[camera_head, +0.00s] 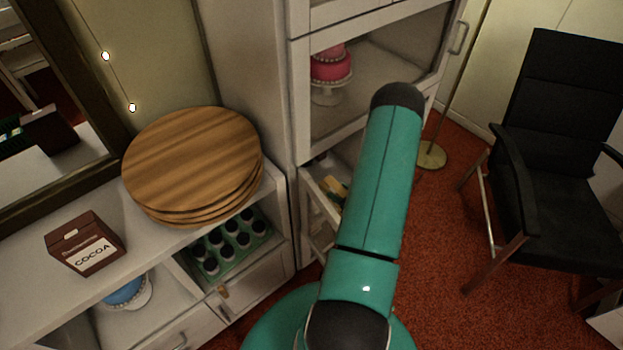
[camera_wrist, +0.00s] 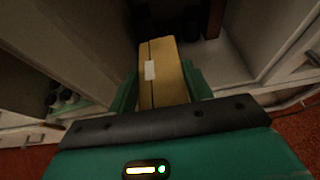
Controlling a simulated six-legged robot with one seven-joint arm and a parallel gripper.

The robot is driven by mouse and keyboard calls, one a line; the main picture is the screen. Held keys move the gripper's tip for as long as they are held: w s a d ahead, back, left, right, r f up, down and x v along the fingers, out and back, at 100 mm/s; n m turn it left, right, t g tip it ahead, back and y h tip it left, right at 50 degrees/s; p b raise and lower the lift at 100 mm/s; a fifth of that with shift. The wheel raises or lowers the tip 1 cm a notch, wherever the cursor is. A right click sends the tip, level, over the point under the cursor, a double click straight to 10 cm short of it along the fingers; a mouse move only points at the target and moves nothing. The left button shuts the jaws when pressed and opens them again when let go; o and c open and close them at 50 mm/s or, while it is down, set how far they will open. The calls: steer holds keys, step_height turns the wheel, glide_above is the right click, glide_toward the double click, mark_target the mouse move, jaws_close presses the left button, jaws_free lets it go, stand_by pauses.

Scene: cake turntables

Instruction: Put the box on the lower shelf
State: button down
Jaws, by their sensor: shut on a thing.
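A tan cardboard box (camera_wrist: 165,72) with a white label lies between the two green fingers of my gripper (camera_wrist: 162,88) in the wrist view. The fingers are shut on its sides. The box points into a white cabinet's lower compartment, over its pale shelf floor (camera_wrist: 222,62). I cannot tell whether it touches that floor. In the head view, a small yellowish part of the box (camera_head: 336,189) shows at the cabinet's low opening. My green arm hides the rest of it and my gripper there.
Dark items (camera_wrist: 190,22) and a reddish-brown upright thing (camera_wrist: 215,18) stand deeper in the compartment. A pink cake (camera_head: 331,66) is on the shelf above. A cocoa box (camera_head: 85,243) and round wooden boards (camera_head: 190,160) sit on the left counter. A black chair (camera_head: 553,130) stands right.

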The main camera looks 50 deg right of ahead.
steer(key=w+d, duration=0.2)
steer(key=w, duration=1.3)
step_height(320, 180, down, 7)
steer(key=w, duration=0.1)
steer(key=shift+w, duration=0.1)
steer(key=shift+f, duration=0.15)
steer(key=c, duration=0.6)
jaws_free()
